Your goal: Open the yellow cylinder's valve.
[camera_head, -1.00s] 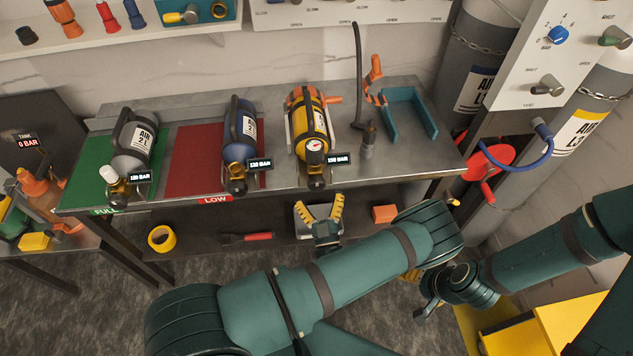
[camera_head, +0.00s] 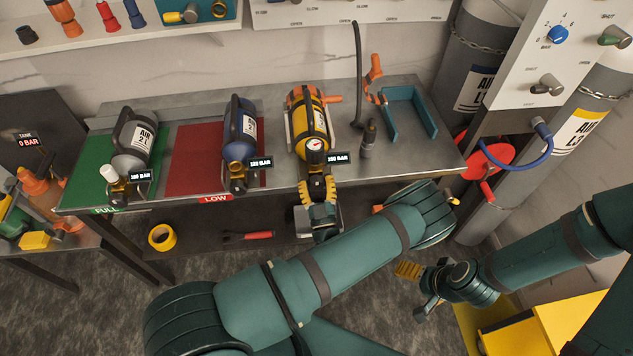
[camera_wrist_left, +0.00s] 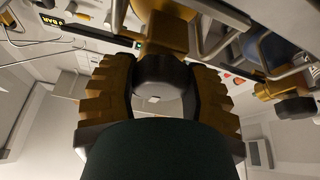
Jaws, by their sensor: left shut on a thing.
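The yellow cylinder (camera_head: 311,117) lies on the steel bench in a frame with orange end parts, a round gauge on its front end. Its display (camera_head: 338,159) appears to read 150 BAR. My left gripper (camera_head: 318,184) is at the cylinder's front end, below the gauge. In the left wrist view its two yellow ribbed fingers close on both sides of the dark round valve knob (camera_wrist_left: 162,82), with brass behind it.
A small dark tool (camera_head: 368,140) and a blue holder (camera_head: 407,115) are to the right. Yellow tape (camera_head: 162,237) lies on the lower shelf.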

